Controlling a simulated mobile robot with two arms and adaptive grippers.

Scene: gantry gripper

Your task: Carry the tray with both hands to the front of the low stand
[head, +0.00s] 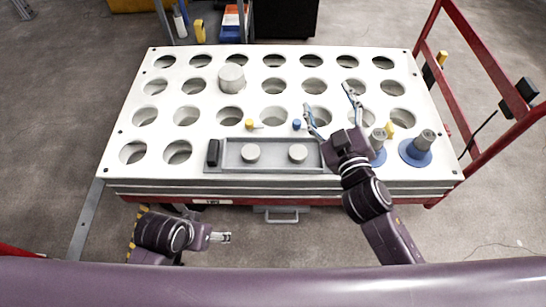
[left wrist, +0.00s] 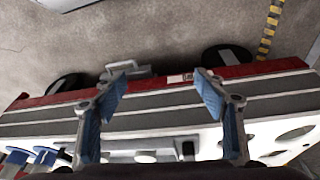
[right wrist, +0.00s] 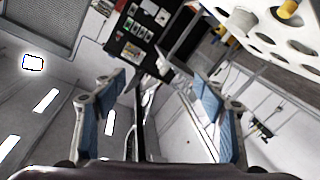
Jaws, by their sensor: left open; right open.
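A grey tray (head: 275,167) lies near the front edge of a low white stand (head: 135,103) with rows of round holes. Two light round pieces (head: 251,152) (head: 298,152) sit in the tray. Its dark left handle (head: 213,152) stands clear; its right end is hidden behind my right arm. My right gripper (head: 330,100) is open and empty above the stand, beyond the tray's right end, fingers pointing away from the tray. My left gripper (head: 223,237) is low in front of the stand, apart from the tray; its open fingers show in the left wrist view (left wrist: 163,82).
A grey cylinder (head: 231,78) stands at the back on the stand. Blue-based grey parts (head: 416,154) stand at its right front. Small yellow and blue pieces lie behind the tray. A red frame (head: 492,75) borders the right side. The floor in front is mostly clear.

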